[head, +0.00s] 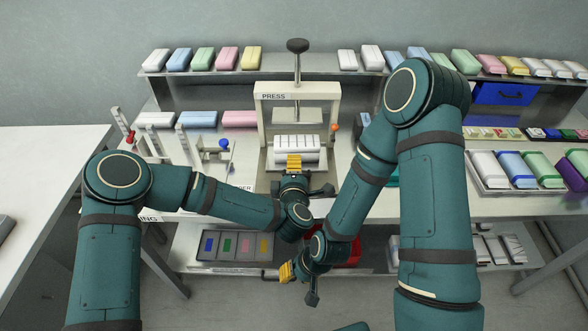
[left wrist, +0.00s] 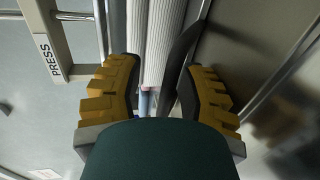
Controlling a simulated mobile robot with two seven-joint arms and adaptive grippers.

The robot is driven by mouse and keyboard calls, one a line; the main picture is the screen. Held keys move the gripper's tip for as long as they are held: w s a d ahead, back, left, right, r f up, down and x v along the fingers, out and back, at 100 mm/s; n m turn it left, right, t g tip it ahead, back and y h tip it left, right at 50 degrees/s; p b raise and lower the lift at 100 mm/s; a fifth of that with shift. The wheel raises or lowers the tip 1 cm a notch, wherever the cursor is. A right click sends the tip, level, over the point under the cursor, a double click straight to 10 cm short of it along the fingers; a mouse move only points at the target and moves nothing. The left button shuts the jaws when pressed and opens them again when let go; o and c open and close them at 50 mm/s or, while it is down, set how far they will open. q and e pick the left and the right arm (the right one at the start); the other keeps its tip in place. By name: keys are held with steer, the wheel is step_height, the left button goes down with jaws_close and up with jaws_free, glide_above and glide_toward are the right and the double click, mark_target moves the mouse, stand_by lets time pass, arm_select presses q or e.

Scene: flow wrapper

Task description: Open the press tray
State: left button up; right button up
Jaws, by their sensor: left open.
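The press (head: 262,122), a cream frame with a dark-knobbed lever on top, stands at the middle of the bench. Its tray (head: 284,166) sits low between the uprights, with a white ribbed block (head: 297,142) on it. My left gripper (head: 294,160) is at the tray's front edge, pointing towards it, and hides part of that edge. In the left wrist view its two yellow fingers (left wrist: 160,85) are apart. A dark curved bar (left wrist: 182,58) and the ribbed block (left wrist: 163,35) show between them; contact is unclear. My right gripper (head: 287,272) hangs low before the bench, away from the press.
Coloured packs line the back shelf (head: 320,72). A blue bin (head: 503,94) and a tray of packs (head: 505,188) are at right. A red bin (head: 347,250) and a tray of coloured cards (head: 236,246) lie on the lower shelf. An orange-tipped lever (head: 335,128) is beside the press.

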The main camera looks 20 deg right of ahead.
arm_select(q)
steer(key=shift+s, duration=0.1)
steer(key=v, duration=0.7)
steer(key=shift+s+a, duration=0.1)
steer(key=shift+s, duration=0.05)
